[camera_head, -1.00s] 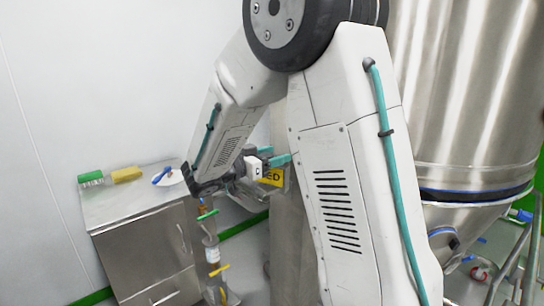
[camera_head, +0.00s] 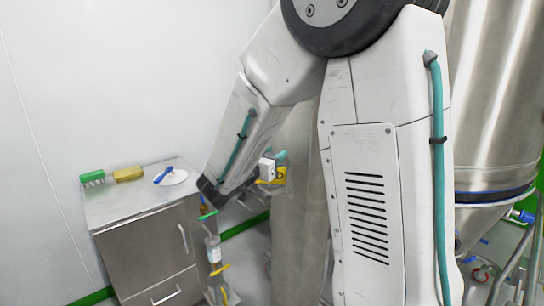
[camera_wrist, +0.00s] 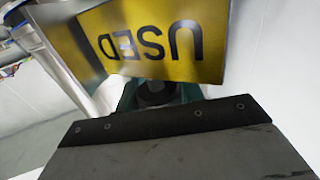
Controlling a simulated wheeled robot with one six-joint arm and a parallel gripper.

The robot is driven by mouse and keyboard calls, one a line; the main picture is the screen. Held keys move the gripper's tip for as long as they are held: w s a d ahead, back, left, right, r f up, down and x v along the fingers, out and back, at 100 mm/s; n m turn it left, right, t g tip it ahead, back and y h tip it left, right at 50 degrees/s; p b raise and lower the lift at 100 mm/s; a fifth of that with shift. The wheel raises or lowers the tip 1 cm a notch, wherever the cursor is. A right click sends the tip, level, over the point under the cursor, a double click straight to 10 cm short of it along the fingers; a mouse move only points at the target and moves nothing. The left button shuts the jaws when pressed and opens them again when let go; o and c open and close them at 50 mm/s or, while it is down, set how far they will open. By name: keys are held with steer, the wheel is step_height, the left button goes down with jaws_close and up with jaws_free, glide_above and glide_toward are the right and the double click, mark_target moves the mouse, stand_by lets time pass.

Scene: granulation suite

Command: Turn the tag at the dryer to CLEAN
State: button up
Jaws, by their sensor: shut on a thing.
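The tag is a yellow plate with the black word USED (camera_wrist: 150,42), upside down in the wrist view and close in front of my gripper. In the head view only a small yellow part of the tag (camera_head: 272,176) shows, beside the steel column. My gripper (camera_wrist: 155,95) is shut on the tag near its edge; its teal fingers are mostly hidden behind the dark wrist edge. In the head view the gripper (camera_head: 276,161) is at the tag, partly hidden by my arm. No CLEAN side shows.
A steel cabinet (camera_head: 140,205) stands at the left with a green brush (camera_head: 92,176), a yellow sponge (camera_head: 129,174) and a blue-handled tool on a white dish (camera_head: 171,176). The large steel vessel (camera_head: 495,100) is at the right.

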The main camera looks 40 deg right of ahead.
steer(key=shift+w+a+n+t+y, duration=0.1)
steer(key=shift+w+n+t+y, duration=0.1)
steer(key=shift+n+t+y, duration=1.3)
steer(key=shift+w+a+n+t+y, duration=0.15)
steer(key=shift+n+t+y, duration=0.45)
steer(key=shift+n+t, duration=0.95)
steer(key=shift+w+m+t, duration=0.1)
steer(key=shift+m+t, duration=0.25)
steer(key=shift+t, duration=0.2)
steer(key=o, duration=1)
